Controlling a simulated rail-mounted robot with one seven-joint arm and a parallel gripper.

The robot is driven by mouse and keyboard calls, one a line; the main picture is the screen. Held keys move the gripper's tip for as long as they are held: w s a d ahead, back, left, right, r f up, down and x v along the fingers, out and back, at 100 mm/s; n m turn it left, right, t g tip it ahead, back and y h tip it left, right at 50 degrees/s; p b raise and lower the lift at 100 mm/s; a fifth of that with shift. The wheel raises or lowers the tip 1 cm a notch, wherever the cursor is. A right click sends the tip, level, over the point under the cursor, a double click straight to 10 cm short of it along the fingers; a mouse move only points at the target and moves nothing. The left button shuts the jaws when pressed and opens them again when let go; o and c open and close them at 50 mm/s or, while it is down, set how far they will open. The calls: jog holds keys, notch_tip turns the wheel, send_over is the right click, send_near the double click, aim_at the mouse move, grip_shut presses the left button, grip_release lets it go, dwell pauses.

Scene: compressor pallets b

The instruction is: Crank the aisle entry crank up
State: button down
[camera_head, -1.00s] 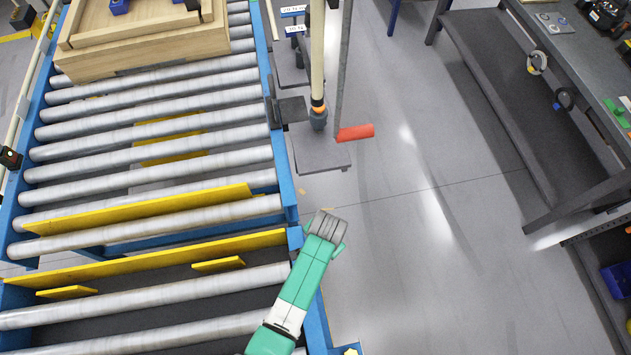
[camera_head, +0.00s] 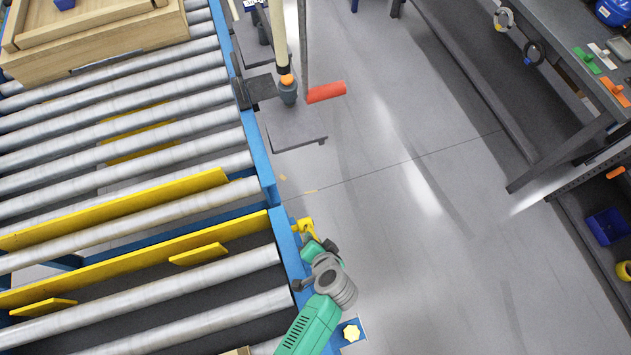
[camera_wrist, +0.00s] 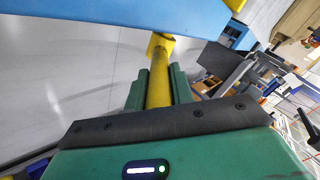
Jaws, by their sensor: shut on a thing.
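A yellow crank (camera_head: 303,227) sits at the outer side of the blue conveyor frame, by the gap between two conveyor sections, in the head view. In the wrist view its yellow bar (camera_wrist: 160,85) runs between my green fingers, up to a yellow end close to the blue frame. My gripper (camera_head: 313,246) is shut on this bar. It also shows in the wrist view (camera_wrist: 158,93). My wrist hides part of the crank in the head view, and I cannot tell its exact angle.
The blue conveyor frame (camera_head: 262,165) and its rollers (camera_head: 150,140) lie left of my gripper. The grey floor (camera_head: 400,240) to the right is clear up to a workbench (camera_head: 560,60).

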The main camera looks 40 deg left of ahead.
jog(key=shift+d+f, duration=0.1)
dwell(0.4)
jog(key=c, duration=1.2)
grip_release()
jog(key=v, duration=0.7)
jog(key=shift+s+d+r+p, duration=0.2)
jog(key=shift+d+r+p, duration=0.1)
jog(key=shift+p, duration=0.15)
